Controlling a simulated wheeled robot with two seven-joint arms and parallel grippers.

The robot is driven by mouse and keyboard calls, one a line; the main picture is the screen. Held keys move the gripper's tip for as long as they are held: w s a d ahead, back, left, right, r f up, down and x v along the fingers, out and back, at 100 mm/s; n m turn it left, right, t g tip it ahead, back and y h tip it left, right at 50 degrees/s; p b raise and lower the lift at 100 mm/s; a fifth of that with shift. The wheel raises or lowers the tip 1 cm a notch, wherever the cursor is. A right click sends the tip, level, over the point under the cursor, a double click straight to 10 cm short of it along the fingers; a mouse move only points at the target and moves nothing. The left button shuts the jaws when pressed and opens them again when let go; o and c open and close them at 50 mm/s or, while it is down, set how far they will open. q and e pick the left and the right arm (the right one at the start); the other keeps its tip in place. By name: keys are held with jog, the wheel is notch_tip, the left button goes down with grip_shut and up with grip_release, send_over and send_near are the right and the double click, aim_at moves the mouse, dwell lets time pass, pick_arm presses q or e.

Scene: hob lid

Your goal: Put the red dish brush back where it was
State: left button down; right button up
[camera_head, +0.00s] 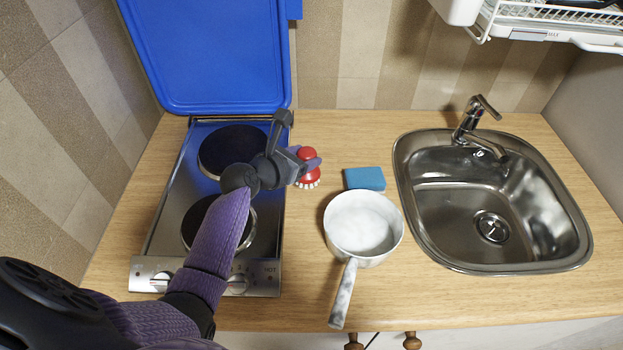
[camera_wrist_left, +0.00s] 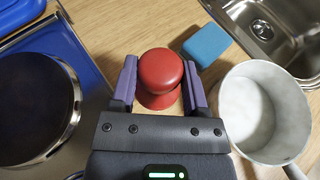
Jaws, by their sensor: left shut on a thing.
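The red dish brush (camera_head: 308,172) stands upright on the wooden counter between the hob and the saucepan, with its white bristles down. My left gripper (camera_head: 307,158) reaches in from the left over the hob and is shut on the brush's red knob. In the left wrist view the round red brush (camera_wrist_left: 161,72) sits between the two purple fingers of my left gripper (camera_wrist_left: 160,85). Whether the bristles touch the counter is hard to tell. My right gripper is not in view.
The hob (camera_head: 165,238) with two dark plates lies under my left arm, its blue lid (camera_head: 208,55) raised behind. A blue sponge (camera_head: 365,178) lies right of the brush. A white saucepan (camera_head: 362,225) stands in front of it. A steel sink (camera_head: 440,185) is at the right.

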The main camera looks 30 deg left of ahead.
pick_arm(q)
notch_tip(320, 180, down, 5)
jog(key=shift+r+b, duration=0.1)
jog(key=shift+b, duration=1.15)
jog(key=shift+r, duration=0.25)
jog(key=shift+c, duration=0.5)
grip_release()
jog(key=shift+f, duration=0.15)
jog(key=shift+s+r+p, duration=0.15)
jog(key=shift+r+p, duration=0.15)
jog(key=shift+p, duration=0.05)
jog(key=p+v, duration=0.4)
jog(key=v, duration=0.7)
jog(key=shift+s+a, duration=0.15)
jog(key=shift+s, duration=0.25)
